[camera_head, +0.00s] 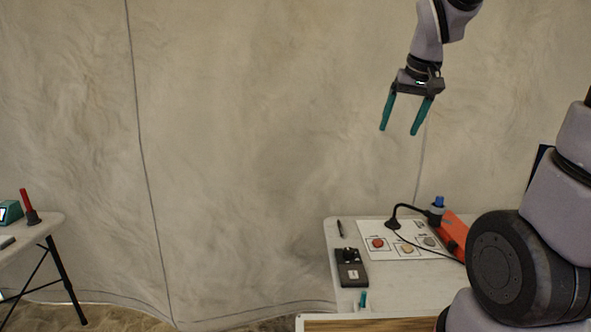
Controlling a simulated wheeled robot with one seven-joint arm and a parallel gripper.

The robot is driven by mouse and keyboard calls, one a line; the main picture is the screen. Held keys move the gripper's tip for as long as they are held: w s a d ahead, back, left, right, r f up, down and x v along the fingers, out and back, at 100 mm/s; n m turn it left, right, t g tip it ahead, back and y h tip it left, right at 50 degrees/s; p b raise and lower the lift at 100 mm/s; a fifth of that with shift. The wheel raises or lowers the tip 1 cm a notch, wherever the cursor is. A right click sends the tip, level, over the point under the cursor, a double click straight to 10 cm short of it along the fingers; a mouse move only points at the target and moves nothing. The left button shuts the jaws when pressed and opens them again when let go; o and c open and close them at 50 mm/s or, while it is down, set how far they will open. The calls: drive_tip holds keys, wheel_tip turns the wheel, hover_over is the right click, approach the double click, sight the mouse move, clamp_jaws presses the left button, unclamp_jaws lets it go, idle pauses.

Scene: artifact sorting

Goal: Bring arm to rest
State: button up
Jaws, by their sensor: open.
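My gripper (406,122) hangs at the upper right with its two teal fingers pointing down. The fingers are spread apart with nothing between them. It is raised well above the white table (346,305) in front of the pale wall and touches nothing. My arm enters from the top right, and more of my arm's links fill the right edge, hiding part of that table.
A second table (38,230) stands far left. Floor between is clear.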

drive_tip(key=s+r+m+t+y, duration=0.1)
drive_tip(key=s+r, duration=0.4)
drive_tip(key=s, duration=0.9)
drive_tip(key=shift+d+m+t, duration=0.15)
drive_tip(key=shift+m+t, duration=0.75)
drive_tip(key=shift+m, duration=0.1)
